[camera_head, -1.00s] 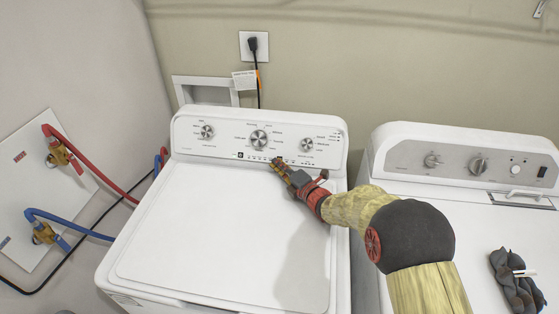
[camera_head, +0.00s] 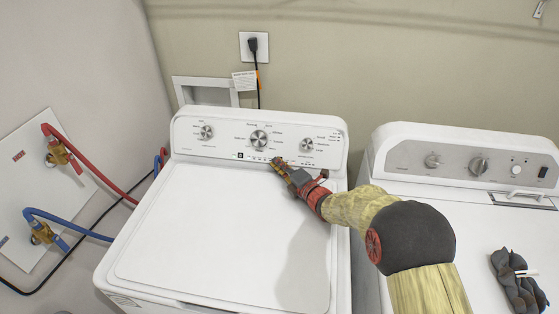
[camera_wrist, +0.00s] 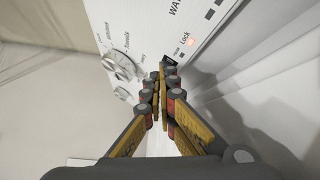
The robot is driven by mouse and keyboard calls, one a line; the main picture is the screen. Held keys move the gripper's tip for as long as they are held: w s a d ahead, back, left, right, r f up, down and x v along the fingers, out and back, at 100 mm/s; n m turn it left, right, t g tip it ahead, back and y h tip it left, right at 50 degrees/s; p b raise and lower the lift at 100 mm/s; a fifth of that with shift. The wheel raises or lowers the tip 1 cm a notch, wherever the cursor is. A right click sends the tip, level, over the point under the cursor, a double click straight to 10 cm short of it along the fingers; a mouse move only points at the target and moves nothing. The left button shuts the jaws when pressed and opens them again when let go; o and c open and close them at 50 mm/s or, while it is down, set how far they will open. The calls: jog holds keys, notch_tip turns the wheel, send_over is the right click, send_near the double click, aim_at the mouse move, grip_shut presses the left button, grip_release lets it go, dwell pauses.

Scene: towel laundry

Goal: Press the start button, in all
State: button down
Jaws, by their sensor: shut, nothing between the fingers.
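In the wrist view the closed fingertips (camera_wrist: 163,68) meet a small dark button (camera_wrist: 170,60) at the edge of the panel. I cannot tell whether this is the start button or whether the fingers touch it; its label is mostly hidden. A light beside the word "Lock" (camera_wrist: 191,42) glows orange. The washer lid is shut.
Red and blue hoses (camera_head: 88,184) run along the left wall. The washer's lid is clear apart from my arm above its right side.

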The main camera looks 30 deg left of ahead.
jog(key=shift+s+d+f, duration=0.1)
jog(key=shift+f, duration=0.35)
jog(key=shift+s+d+r, duration=0.15)
jog(key=shift+s+d, duration=0.05)
jog(key=shift+s, duration=0.35)
jog(key=shift+s+r, duration=0.1)
jog(key=shift+s+d+r+b, duration=0.2)
jog(key=shift+s+r, duration=0.2)
jog(key=shift+s, duration=0.15)
jog(key=shift+s+d+r+b, duration=0.15)
jog(key=shift+s+r, duration=0.2)
jog(key=shift+s, duration=0.2)
jog(key=shift+s+d+r, duration=0.15)
jog(key=shift+s+r, duration=0.1)
jog(key=shift+s, duration=0.25)
jog(key=shift+s+d+r, duration=0.15)
jog(key=shift+s+r, duration=0.1)
jog(key=shift+s, duration=0.25)
